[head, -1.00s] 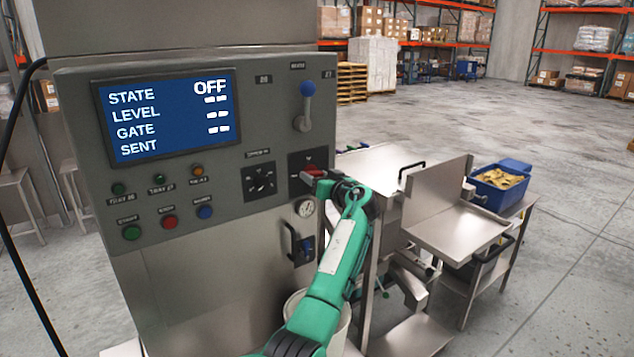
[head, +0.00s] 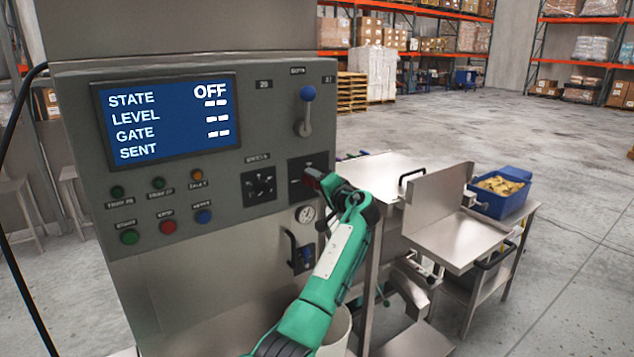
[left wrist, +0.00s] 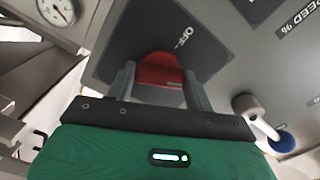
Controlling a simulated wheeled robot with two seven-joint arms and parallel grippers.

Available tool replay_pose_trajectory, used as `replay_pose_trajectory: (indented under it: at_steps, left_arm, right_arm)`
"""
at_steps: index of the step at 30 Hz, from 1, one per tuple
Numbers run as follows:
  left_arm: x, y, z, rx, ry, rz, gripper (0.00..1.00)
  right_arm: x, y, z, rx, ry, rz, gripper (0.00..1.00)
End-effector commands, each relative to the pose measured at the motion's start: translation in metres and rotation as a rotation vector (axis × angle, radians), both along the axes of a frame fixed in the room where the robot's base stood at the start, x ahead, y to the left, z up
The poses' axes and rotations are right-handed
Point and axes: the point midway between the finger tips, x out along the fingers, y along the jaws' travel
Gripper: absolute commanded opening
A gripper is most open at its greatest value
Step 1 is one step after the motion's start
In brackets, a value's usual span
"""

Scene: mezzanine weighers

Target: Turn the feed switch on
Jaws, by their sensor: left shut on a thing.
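The feed switch, a red handle (head: 311,178) on a dark square plate, sits at the right of the grey control panel (head: 230,165). In the left wrist view the red handle (left wrist: 160,70) stands between my fingers, with "OFF" printed on the plate beside it. My left gripper (head: 320,183), on the green arm, is at the switch and shut on the handle; its fingers also show in the left wrist view (left wrist: 160,88). The display (head: 167,117) reads STATE OFF, with dashes on other lines. My right gripper is not in view.
A blue-knobbed lever (head: 306,112) is above the switch and a dark selector dial (head: 259,187) is left of it. A round gauge (head: 306,215) is below. Coloured buttons (head: 168,227) are at lower left. A steel bench (head: 450,235) stands to the right.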

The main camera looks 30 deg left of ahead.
Motion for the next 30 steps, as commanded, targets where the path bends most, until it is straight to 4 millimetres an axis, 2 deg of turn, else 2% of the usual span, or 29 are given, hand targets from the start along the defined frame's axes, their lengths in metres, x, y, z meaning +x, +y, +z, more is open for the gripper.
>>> replay_pose_trajectory:
  at_steps: [6,15,30]
  left_arm:
    - [0.000,0.000,0.001,0.072,0.178,0.000,0.30]
    - [0.000,-0.001,0.000,0.143,0.349,-0.002,0.30]
    - [0.000,-0.001,-0.001,0.179,0.436,-0.002,0.30]
  right_arm:
    - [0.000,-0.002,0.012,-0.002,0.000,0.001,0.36]
    - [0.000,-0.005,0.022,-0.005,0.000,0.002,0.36]
    - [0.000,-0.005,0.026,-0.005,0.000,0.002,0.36]
